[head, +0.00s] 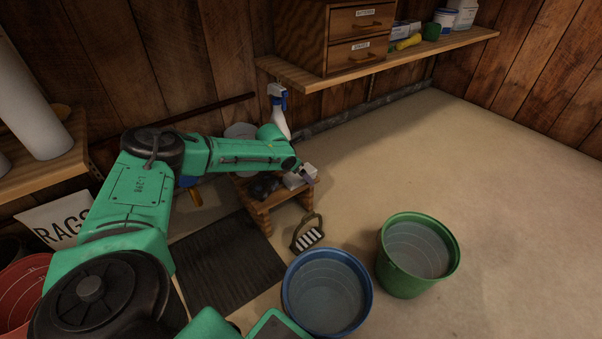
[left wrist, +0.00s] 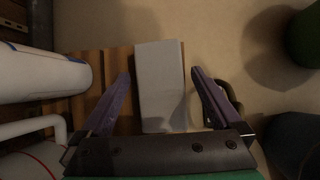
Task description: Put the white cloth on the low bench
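The white cloth (left wrist: 160,82) is a folded, pale block at the right edge of the wooden low bench (left wrist: 112,66) in the left wrist view. In the head view the cloth (head: 292,182) shows at the right end of the low bench (head: 259,211), partly hidden by my gripper. My left gripper (head: 309,175) is right at the cloth. In the wrist view its two purple fingers (left wrist: 160,88) are spread on either side of the cloth, with a small gap on each side. My right gripper is not in view.
A white spray bottle (head: 279,118) stands behind. A brush (head: 308,236), blue bucket (head: 326,310) and green bucket (head: 405,278) stand in front and right. A dark mat (head: 225,262) lies left. The right floor is clear.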

